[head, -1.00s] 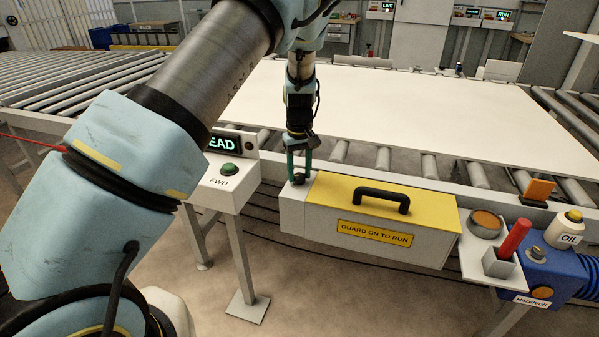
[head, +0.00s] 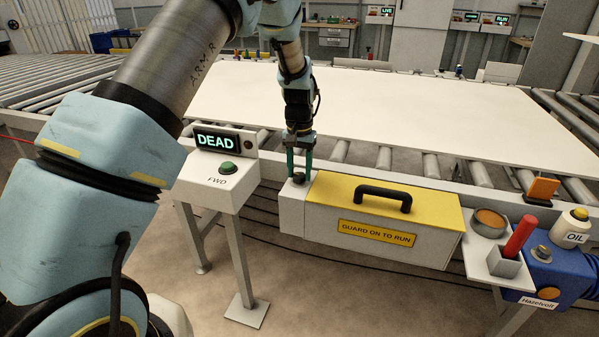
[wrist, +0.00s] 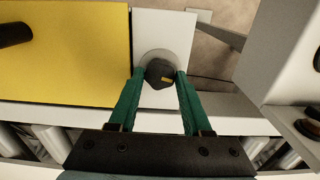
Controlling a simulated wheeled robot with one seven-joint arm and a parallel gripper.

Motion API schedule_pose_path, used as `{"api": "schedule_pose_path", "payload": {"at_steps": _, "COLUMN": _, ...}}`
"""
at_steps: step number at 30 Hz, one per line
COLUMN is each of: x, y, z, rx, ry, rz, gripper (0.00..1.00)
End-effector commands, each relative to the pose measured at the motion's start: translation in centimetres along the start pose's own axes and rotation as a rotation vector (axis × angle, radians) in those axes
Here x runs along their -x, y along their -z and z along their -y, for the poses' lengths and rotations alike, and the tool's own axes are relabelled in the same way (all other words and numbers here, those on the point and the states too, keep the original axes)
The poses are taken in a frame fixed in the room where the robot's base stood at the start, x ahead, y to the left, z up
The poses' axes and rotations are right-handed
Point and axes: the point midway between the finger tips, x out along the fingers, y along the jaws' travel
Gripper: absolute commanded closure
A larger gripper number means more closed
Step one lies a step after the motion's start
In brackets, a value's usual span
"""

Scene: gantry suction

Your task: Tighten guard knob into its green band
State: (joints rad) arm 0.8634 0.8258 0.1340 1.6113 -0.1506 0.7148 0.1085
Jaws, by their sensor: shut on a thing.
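The guard knob (wrist: 158,72) is dark and many-sided, with a small yellow mark on its top. It sits on a round grey disc (wrist: 146,62) on the white end block of the guard. My gripper (head: 299,174) points down at the knob, its two green fingers on either side. In the wrist view my gripper (wrist: 160,75) is shut on the knob. No green band shows around the knob in either view. In the head view the knob (head: 298,179) is small and partly covered by the fingers.
The guard box (head: 335,205) has a yellow lid with a black handle (head: 383,195). A control box left of it shows DEAD (head: 215,141) above a green FWD button (head: 228,168). A red-handled tool (head: 520,236) and an oil bottle (head: 571,229) stand right.

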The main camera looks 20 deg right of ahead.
Motion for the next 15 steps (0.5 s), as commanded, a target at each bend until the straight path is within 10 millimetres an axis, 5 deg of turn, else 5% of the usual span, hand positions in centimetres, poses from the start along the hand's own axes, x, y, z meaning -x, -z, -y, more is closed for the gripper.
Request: {"api": "schedule_pose_path", "payload": {"at_steps": 15, "x": 0.08, "y": 0.1, "z": 0.0, "rx": -0.068, "ry": 0.0, "rz": -0.003, "gripper": 1.0}}
